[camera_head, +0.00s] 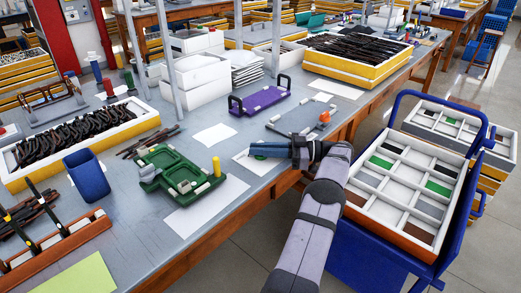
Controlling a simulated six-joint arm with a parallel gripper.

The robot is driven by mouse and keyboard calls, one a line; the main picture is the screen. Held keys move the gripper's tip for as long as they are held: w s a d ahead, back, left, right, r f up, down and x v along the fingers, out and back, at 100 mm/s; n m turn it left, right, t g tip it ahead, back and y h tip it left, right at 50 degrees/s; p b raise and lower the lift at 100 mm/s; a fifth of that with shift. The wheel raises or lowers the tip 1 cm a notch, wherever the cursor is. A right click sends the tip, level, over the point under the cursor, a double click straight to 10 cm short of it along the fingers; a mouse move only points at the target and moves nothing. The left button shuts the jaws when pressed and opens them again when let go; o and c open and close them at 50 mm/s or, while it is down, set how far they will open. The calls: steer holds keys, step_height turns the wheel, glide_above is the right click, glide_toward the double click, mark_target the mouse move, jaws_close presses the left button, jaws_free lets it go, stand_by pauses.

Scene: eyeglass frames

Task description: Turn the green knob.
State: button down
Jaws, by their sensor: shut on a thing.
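My gripper (262,150) reaches in from the lower right over the near side of the workbench. It is shut on a small dark green piece (268,146), low over a white sheet. The fingers hide most of this piece, so I cannot tell its shape or whether it is the green knob. A green fixture (155,183) with a pale yellow peg (216,167) lies to the left, apart from my gripper. No other clearly green knob shows.
A grey plate (292,121) with an orange knob (324,117) and a purple tray (260,99) lie behind my gripper. A blue cup (87,176) stands left. A blue cart (375,240) with a compartment tray stands right. White sheets (205,205) cover the bench near the fixture.

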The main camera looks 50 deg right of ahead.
steer(key=shift+r, duration=0.1)
steer(key=c, duration=1.8)
jaws_free()
step_height(320, 180, up, 10)
steer(key=shift+p, duration=0.7)
